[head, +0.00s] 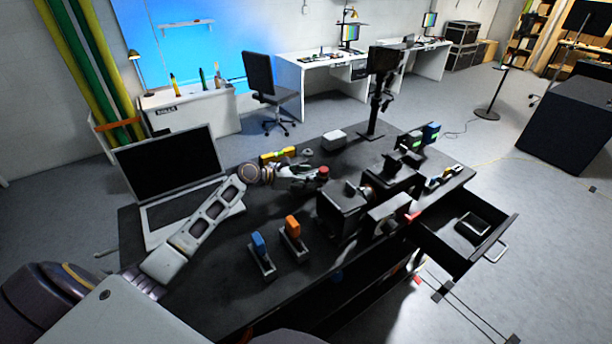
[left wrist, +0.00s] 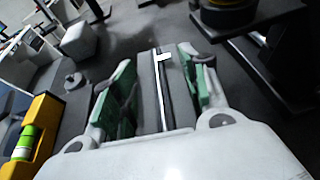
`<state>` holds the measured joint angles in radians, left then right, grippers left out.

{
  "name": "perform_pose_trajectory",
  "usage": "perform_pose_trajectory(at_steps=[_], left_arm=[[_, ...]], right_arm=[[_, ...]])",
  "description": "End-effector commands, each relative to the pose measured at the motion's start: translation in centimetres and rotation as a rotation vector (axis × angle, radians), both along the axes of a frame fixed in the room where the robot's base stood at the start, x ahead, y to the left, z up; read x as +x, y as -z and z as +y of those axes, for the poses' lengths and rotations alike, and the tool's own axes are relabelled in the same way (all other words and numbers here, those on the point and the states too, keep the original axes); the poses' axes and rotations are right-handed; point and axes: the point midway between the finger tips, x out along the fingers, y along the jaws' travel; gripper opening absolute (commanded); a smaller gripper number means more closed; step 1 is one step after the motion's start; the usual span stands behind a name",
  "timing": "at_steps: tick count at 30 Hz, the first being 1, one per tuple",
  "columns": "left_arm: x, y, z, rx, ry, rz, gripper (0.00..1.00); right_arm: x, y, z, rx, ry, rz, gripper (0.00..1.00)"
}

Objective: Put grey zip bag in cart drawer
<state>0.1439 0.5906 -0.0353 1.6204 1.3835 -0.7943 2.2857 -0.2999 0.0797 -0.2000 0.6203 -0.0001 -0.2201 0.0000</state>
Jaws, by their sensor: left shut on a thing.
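In the left wrist view, the grey zip bag (left wrist: 149,100) is a long grey shape with a white zip line and a white pull, between the green finger pads of my left gripper (left wrist: 155,70). My left gripper (head: 308,174) is shut on it above the dark table in the head view, where I cannot make the bag out clearly. The cart drawer (head: 444,246) is pulled open at the table's right end, with a silver handle. A dark flat item with a pale edge (head: 473,226) lies in it. My right gripper is not in view.
A laptop (head: 172,180) stands at the left of the table. A yellow level (left wrist: 28,142) lies beside my left gripper. Black boxes (head: 342,205) and a monitor stand (head: 377,100) stand between gripper and drawer. Blue and orange items (head: 292,232) stand in front.

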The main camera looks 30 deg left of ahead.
Motion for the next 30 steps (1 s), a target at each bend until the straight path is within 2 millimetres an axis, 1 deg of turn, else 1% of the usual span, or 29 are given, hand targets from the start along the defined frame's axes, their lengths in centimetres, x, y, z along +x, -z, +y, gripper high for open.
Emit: perform_pose_trajectory(at_steps=[2, 19, 20, 21, 24, 30], left_arm=[[0.01, 0.11, 0.0, -0.002, -0.001, 0.0, 0.15], [0.01, 0.65, -0.01, -0.001, 0.0, 0.0, 0.15], [-0.01, 0.7, 0.0, 0.0, 0.0, 0.0, 0.48], [-0.01, 0.7, 0.0, 0.0, 0.0, 0.0, 0.53], [-0.02, 0.71, 0.0, 0.0, 0.0, 0.0, 0.66], [-0.02, 0.72, 0.0, -0.001, 0.0, 0.001, 0.66]], right_arm=[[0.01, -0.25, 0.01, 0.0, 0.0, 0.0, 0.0], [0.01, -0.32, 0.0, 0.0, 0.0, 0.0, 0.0], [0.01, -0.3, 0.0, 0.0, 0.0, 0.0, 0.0], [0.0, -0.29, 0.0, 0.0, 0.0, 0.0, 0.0], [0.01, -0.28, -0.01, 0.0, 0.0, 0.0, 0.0], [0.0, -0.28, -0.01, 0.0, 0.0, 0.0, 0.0]])
